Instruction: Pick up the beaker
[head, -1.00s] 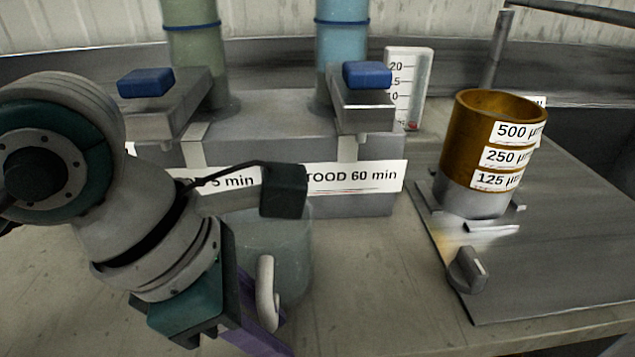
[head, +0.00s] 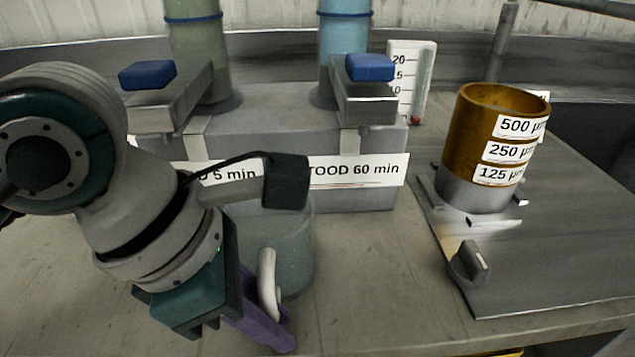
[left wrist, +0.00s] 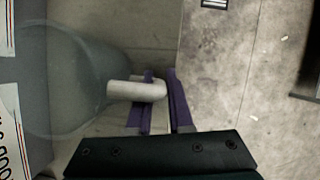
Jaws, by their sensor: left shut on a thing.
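The beaker (head: 290,245) is a translucent grey-green vessel with a pale curved handle (head: 267,280) on its near side. It stands in front of the grey block, partly hidden behind my left gripper. My left gripper (head: 268,326) has purple fingers at the handle and is shut on it. In the left wrist view the beaker (left wrist: 70,80) shows at the left, with its handle (left wrist: 125,90) reaching to the purple fingers of the left gripper (left wrist: 160,98). My right gripper is not in view.
A grey block (head: 270,120) with time labels and two tall columns stands behind the beaker. A brown sieve stack (head: 478,135) sits on a metal plate with a knob (head: 470,262) at the right. The bench between beaker and plate is clear.

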